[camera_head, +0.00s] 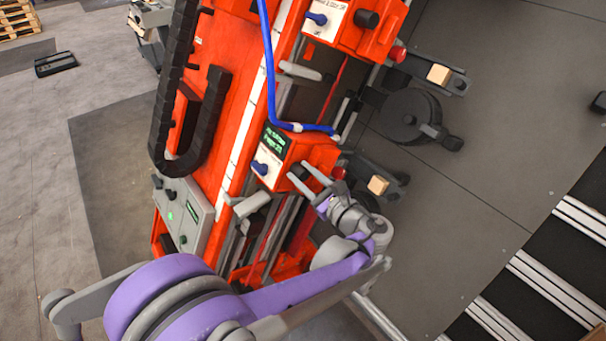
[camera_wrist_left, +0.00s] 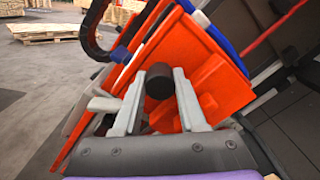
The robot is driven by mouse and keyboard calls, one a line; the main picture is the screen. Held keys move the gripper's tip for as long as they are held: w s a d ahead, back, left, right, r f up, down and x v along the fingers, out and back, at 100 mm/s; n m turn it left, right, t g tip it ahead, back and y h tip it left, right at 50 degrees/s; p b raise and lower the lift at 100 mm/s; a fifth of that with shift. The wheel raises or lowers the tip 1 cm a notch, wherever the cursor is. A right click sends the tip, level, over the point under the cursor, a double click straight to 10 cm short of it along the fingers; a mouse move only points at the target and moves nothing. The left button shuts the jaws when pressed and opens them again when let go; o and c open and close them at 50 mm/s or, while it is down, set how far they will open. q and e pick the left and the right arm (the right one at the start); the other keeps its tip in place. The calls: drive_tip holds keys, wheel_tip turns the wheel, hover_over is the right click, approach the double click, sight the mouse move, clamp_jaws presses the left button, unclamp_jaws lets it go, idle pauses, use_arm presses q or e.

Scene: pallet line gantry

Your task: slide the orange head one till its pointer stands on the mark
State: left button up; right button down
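An orange head (camera_head: 316,152) with a dark green-text display, a white panel, a blue lever and a black knob (camera_head: 297,173) sits low on the red gantry. A second orange head (camera_head: 372,35) sits higher up. I cannot read which is head one. My left gripper (camera_head: 304,177) is at the lower head, its fingers apart. In the left wrist view the black knob (camera_wrist_left: 160,81) shows between the two fingertips, very close to both; firm contact cannot be told. A pale strip (camera_head: 247,120) runs along the gantry; pointer and mark cannot be made out. My right gripper is not in view.
A blue hose (camera_head: 269,70) runs down to the lower head. A black cable chain (camera_head: 178,110) and a grey control box (camera_head: 183,218) are at left. Arms with wooden blocks (camera_head: 378,185) jut right. A conveyor (camera_head: 540,275) lies at lower right.

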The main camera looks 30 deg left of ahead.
use_arm(q)
clamp_jaws()
idle(1.1)
